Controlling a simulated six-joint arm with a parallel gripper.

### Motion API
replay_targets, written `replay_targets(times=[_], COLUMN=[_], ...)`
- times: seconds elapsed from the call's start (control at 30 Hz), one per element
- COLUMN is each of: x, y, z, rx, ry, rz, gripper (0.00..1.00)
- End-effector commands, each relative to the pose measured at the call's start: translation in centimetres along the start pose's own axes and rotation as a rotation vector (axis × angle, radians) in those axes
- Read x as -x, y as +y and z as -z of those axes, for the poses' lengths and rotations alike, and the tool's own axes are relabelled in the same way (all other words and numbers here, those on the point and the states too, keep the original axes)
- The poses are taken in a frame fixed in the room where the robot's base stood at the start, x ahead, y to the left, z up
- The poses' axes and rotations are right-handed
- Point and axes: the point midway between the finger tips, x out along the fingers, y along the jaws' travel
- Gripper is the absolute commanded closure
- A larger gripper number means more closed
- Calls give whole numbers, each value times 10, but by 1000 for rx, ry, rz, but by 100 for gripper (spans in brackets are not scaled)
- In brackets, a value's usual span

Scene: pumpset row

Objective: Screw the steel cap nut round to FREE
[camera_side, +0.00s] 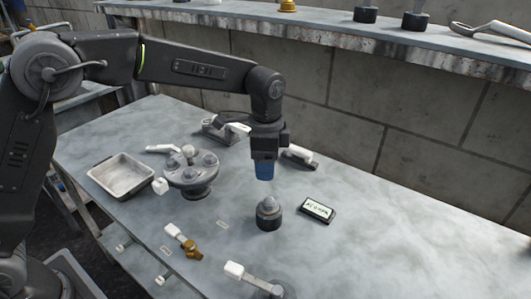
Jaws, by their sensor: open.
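A grey domed piece, which looks like the steel cap nut (268,206), sits upright on a dark round base (268,220) in the middle of the table. My gripper (264,178) has blue fingers and points straight down above the nut, with a small gap between them. It is open and holds nothing that I can see. A small dark plate with a white label (318,210) lies just right of the nut. Its lettering is too small to read, and I cannot make out a FREE mark or which way the nut is turned.
A round grey fixture with several knobs (191,173) and an empty metal tray (122,176) stand at left. A brass valve with a white handle (184,242) and another white-handled lever (252,279) are in front. The table's right is clear.

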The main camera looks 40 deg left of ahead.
Motion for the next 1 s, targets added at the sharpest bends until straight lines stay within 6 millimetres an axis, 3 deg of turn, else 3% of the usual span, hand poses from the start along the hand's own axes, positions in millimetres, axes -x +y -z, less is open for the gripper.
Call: replay_targets(times=[0.5, 0.7, 1.0], x=[-94, -113, -118], y=[0, 0, 0], z=[-1, -1, -1], rx=[3, 3, 3], ry=[-3, -1, -1], rz=[-2, 0, 0], gripper=[38, 38, 38])
